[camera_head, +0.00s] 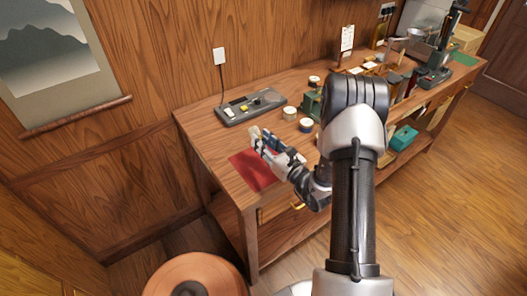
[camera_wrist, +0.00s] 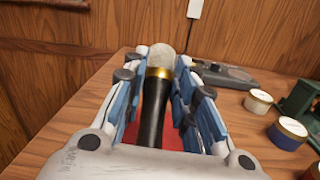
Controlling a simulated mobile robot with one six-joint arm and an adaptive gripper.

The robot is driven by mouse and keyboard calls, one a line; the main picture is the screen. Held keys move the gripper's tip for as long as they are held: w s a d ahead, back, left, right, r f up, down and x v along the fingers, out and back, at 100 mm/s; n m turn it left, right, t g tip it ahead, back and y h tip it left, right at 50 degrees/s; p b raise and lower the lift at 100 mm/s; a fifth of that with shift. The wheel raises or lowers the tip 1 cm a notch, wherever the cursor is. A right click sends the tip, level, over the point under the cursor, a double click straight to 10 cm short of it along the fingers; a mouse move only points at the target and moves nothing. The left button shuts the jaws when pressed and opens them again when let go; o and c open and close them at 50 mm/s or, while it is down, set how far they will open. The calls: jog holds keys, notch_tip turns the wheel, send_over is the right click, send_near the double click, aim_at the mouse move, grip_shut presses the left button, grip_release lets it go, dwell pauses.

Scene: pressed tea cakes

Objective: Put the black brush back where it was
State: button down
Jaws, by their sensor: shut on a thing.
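The black brush (camera_wrist: 153,108) has a black handle, a gold band and pale bristles. In the wrist view it stands between the fingers of my gripper (camera_wrist: 165,85), bristles pointing up and away. My gripper is shut on it. A red mat (camera_wrist: 174,138) lies under and behind it on the wooden table; the mat also shows in the head view (camera_head: 247,168). In the head view my gripper (camera_head: 263,143) is over the mat's upper right part, with only the pale brush tip (camera_head: 254,132) showing. The lower end of the handle is hidden.
Round tins (camera_head: 306,125) and a green object (camera_head: 311,103) stand to the right of my gripper. The table's left end is clear. A round reddish stool (camera_head: 215,275) stands in front.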

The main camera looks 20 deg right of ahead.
jog(key=shift+f+b, duration=0.45)
jog(key=shift+f, duration=1.3)
jog(key=shift+f, duration=0.2)
jog(key=c, duration=1.3)
grip_release()
